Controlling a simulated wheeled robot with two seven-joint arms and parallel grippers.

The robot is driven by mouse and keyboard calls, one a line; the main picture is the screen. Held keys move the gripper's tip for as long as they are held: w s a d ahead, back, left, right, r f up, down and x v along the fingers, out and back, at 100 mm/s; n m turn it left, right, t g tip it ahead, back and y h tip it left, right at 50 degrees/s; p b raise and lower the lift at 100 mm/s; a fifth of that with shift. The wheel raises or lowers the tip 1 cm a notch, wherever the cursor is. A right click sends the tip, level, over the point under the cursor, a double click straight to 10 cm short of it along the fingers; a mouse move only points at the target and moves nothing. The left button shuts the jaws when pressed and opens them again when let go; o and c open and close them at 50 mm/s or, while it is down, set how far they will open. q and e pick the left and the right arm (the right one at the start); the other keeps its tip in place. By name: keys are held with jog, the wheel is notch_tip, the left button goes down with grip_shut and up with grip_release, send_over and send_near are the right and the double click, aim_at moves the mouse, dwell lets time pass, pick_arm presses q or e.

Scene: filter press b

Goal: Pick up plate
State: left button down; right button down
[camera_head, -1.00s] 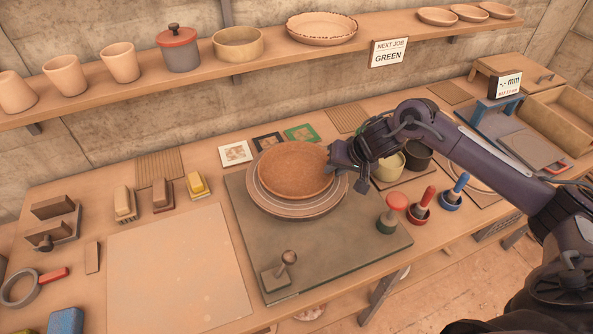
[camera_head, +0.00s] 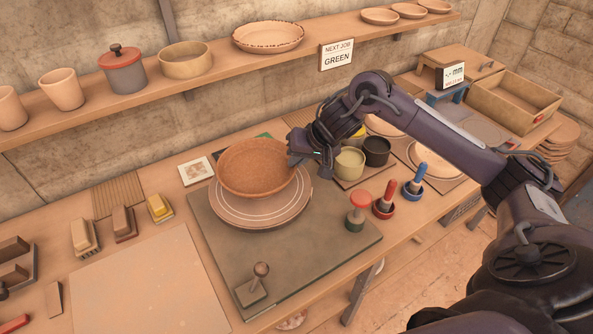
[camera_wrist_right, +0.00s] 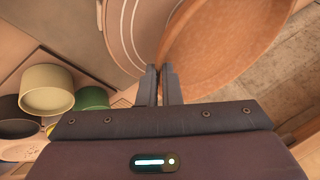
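A round terracotta-brown dish (camera_head: 256,168) is above a wider pale plate with white rings (camera_head: 262,215). The dish looks raised off that plate and slightly tilted, with its outer side showing. My right gripper (camera_head: 299,158) is at the dish's right rim. In the right wrist view its two fingers (camera_wrist_right: 159,84) are close together with the rim of the brown dish (camera_wrist_right: 215,50) between them. The ringed plate (camera_wrist_right: 122,30) shows beside the dish there. The ringed plate rests on a dark green-grey board (camera_head: 300,252). My left gripper is not in view.
Pots, including a cream one (camera_head: 348,164), stand right of the dish. Stampers with red (camera_head: 384,205) and blue (camera_head: 414,186) handles stand in front of them. A knobbed block (camera_head: 255,288) is on the board's front corner. A shelf (camera_head: 205,82) with pottery runs behind.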

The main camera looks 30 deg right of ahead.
notch_tip(320, 180, up, 15)
jog(key=p, duration=0.3)
jog(key=shift+r, duration=0.15)
